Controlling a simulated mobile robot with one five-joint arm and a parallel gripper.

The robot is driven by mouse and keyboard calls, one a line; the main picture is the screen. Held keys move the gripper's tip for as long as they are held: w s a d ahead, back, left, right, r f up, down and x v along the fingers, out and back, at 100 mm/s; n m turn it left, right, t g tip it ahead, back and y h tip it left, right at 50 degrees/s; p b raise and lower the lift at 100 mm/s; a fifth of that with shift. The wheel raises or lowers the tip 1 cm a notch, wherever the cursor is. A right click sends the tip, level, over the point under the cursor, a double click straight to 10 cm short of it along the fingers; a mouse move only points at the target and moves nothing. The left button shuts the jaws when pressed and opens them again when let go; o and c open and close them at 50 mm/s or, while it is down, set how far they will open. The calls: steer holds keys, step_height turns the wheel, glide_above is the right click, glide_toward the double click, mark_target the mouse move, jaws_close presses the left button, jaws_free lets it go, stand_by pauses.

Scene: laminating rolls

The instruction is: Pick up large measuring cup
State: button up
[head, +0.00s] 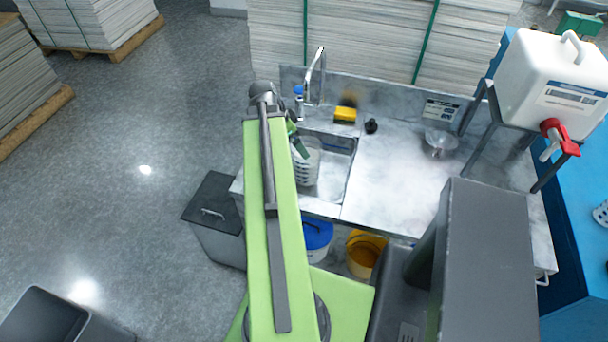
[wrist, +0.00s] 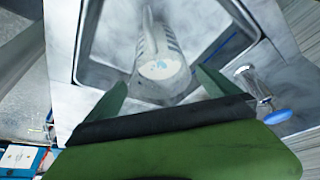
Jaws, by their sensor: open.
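In the wrist view the cup (wrist: 160,62) is ahead of my gripper, roughly centred between the fingers. My gripper (head: 299,142) is at the sink's left side, close to the cup, and my arm partly hides it there. In the wrist view my gripper (wrist: 160,88) is open, with one green finger on each side of the cup's near end. I cannot tell whether either finger touches the cup.
A tap (head: 316,75) stands behind the sink. A yellow sponge (head: 345,115), a small black item (head: 371,126) and a clear bowl (head: 439,143) are on the counter (head: 395,180). A white water container (head: 553,80) on a stand is at the right. The counter's middle is clear.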

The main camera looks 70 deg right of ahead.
mark_target(300, 165)
steer(key=shift+b+x, duration=0.3)
steer(key=shift+x, duration=0.85)
steer(key=b+x, duration=0.4)
steer(key=x, duration=0.1)
steer(key=shift+s+d, duration=0.1)
steer(key=shift+s, duration=0.05)
steer(key=c, duration=1.6)
steer(key=shift+c, duration=0.6)
steer(key=shift+r, duration=0.2)
